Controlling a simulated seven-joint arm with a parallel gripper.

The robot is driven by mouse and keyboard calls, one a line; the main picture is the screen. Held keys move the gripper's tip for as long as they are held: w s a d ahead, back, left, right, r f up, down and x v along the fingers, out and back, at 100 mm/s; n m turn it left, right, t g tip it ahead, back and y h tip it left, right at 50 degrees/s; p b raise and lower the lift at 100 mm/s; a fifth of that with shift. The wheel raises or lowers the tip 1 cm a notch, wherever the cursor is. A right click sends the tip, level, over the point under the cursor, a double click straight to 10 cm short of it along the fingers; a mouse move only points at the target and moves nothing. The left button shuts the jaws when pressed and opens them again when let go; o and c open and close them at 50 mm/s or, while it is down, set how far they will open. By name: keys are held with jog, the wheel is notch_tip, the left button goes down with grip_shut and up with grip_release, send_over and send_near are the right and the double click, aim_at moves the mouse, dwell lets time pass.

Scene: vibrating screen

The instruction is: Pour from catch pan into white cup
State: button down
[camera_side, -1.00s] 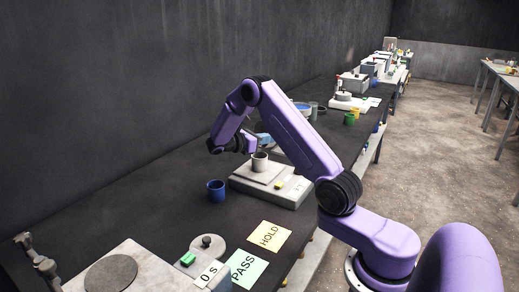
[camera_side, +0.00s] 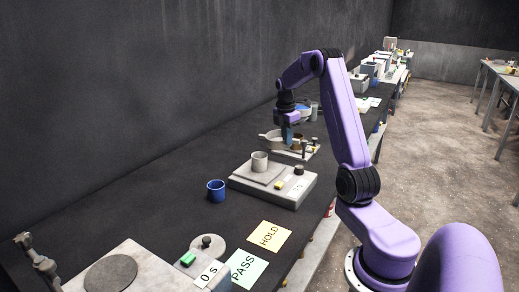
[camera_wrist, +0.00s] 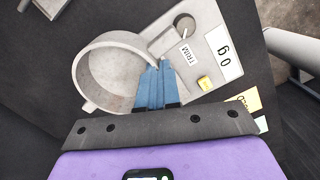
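The catch pan (camera_wrist: 80,70) is a pale grey, round, open vessel with a small spout, seen from above in the wrist view. In the side view the catch pan (camera_side: 266,140) appears level, left of my fingers. My gripper (camera_side: 288,140) points down behind the scale, and its blue fingers (camera_wrist: 153,88) are together at the pan's rim, shut on it. I see no clear contents in the pan's grey inside. The white cup (camera_side: 260,161) stands upright on the scale, apart from the pan; it cannot be made out in the wrist view.
HOLD (camera_side: 269,236) and PASS (camera_side: 243,269) cards lie in front. Other equipment stands behind the gripper.

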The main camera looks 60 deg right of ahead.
jog(key=shift+w, duration=0.1)
jog(key=shift+r+t+y, duration=0.3)
jog(key=shift+r+y, duration=0.2)
jog(key=shift+r, duration=1.05)
jog(key=a+f+m, duration=0.3)
jog(key=a+m, duration=0.3)
jog(key=a, duration=1.3)
jog(key=a+f+m, duration=0.2)
jog(key=a+m, duration=0.5)
jog(key=a, duration=1.2)
jog(key=shift+f, duration=0.4)
